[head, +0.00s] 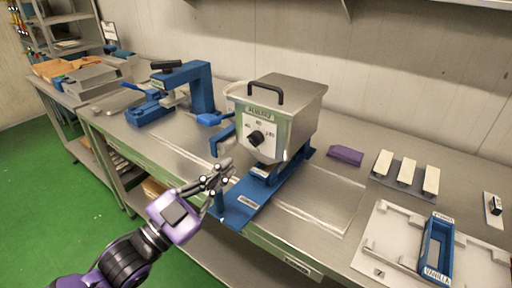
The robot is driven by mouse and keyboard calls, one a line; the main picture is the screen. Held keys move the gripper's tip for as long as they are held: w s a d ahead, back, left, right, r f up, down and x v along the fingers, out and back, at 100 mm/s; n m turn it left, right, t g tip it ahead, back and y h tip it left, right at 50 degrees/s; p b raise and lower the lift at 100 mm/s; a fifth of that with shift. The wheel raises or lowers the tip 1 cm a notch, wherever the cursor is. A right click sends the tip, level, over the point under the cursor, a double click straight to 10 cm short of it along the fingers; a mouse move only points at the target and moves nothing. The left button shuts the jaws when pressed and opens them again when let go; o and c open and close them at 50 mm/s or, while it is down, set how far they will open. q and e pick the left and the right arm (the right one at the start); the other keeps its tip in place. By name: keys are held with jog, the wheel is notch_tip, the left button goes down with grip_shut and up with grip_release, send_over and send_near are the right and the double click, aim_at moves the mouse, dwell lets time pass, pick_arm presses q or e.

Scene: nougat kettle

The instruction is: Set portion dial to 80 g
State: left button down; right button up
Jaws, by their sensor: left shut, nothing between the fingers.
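The portion dial is a black knob (256,138) on the front of a steel kettle machine (290,110) with a black top handle and a blue base. Printed marks surround the knob, with 80 above it; its exact pointing is too small to read. My left gripper (226,168) is at the front left of the machine, below and left of the knob and apart from it in the picture. Its fingers are shut and empty, near a blue lever (222,140). My right gripper is not in view.
A blue press (195,85) stands at the left back. A purple block (345,155), several cream bars (406,172) and a white tray (385,235) with a blue mould (436,248) are at the right. Bare steel table lies between the machine and tray.

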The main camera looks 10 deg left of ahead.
aim_at(256, 138)
pick_arm(q)
jog(key=w+d+r+m+h+p, duration=0.1)
jog(key=w+d+r+p, duration=0.1)
jog(key=w+d+r, duration=0.5)
jog(key=f, duration=0.1)
jog(key=w+f, duration=0.1)
jog(key=f, duration=0.1)
jog(key=w+a+f, duration=0.1)
jog(key=f, duration=0.1)
jog(key=shift+a+f, duration=0.1)
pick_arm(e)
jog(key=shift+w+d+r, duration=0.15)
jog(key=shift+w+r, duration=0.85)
pick_arm(q)
jog(key=shift+a, duration=0.1)
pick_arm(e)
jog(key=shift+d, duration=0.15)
